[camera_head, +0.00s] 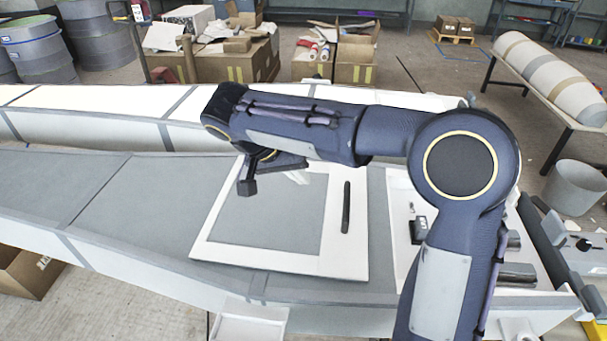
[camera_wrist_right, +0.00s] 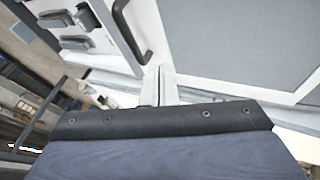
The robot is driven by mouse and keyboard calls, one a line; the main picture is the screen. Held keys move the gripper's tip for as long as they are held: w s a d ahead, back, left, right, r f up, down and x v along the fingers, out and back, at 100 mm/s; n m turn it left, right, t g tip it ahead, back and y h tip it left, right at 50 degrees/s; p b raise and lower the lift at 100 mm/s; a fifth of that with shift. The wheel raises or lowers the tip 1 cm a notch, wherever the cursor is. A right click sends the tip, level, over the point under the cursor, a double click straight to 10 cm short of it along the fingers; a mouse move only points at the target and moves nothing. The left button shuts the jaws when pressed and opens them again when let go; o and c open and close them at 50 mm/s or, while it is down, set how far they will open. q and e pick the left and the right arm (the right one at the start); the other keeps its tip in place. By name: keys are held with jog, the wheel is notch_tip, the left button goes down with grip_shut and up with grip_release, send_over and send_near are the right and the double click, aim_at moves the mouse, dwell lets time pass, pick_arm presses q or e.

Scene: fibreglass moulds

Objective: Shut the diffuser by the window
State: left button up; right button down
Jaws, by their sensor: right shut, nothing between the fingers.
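A white-framed panel (camera_head: 342,262) with a grey middle appears to lie flat on the long grey moulded surface. A black bar handle (camera_head: 346,207) is on its right side. The frame (camera_wrist_right: 155,30) and handle (camera_wrist_right: 133,35) also show in the right wrist view. I cannot tell for certain which part is the diffuser. My right gripper (camera_head: 299,177) is over the panel's upper part, left of the handle, shut and empty. Its pale fingertips (camera_wrist_right: 160,85) are together in the wrist view; contact cannot be told. My right arm hides the panel's far right corner. My left gripper is out of view.
A second long white mould (camera_head: 90,103) runs behind. Cardboard boxes (camera_head: 235,65), drums (camera_head: 100,40) and a table with a wrapped roll (camera_head: 548,75) stand farther back.

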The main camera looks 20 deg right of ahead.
send_near(332, 213)
jog(key=w+d, duration=0.1)
jog(key=w+d+f, duration=0.1)
jog(key=shift+w+d+f, duration=0.25)
jog(key=shift+w+f, duration=0.1)
jog(key=shift+w, duration=0.05)
jog(key=shift+s+d+f+p, duration=0.1)
jog(key=shift+s+d+p, duration=0.45)
jog(key=shift+d, duration=0.45)
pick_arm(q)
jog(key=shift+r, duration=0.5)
pick_arm(e)
jog(key=shift+s+d+f, duration=0.2)
jog(key=shift+s+d, duration=0.2)
jog(key=shift+d, duration=0.05)
